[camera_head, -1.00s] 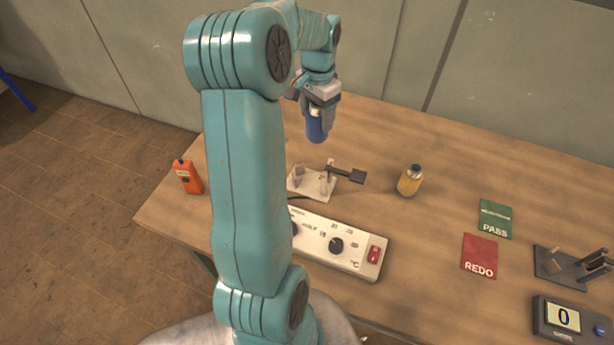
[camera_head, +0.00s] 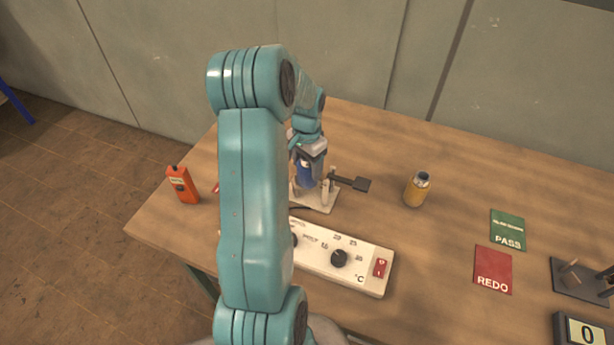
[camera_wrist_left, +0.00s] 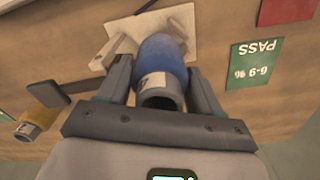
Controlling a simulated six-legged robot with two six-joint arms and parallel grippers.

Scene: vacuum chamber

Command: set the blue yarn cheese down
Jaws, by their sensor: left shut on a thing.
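The blue yarn cheese (camera_head: 305,175) is a blue cylinder with a pale end. My left gripper (camera_head: 308,163) is shut on it, over the white stand (camera_head: 322,203) with its small posts and black lever (camera_head: 351,183). In the left wrist view the blue yarn cheese (camera_wrist_left: 163,55) sits between the two fingers of my left gripper (camera_wrist_left: 160,75), with the white stand (camera_wrist_left: 183,20) just beyond it. I cannot tell whether the cheese touches the stand. My left arm hides part of the table. My right gripper is not in view.
A yellow yarn cheese (camera_head: 416,190) stands to the right. Green PASS (camera_head: 508,230) and red REDO (camera_head: 493,270) cards lie further right. The control box (camera_head: 337,257) is in front of the stand. An orange handheld device (camera_head: 182,185) is at left. A counter (camera_head: 585,331) is front right.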

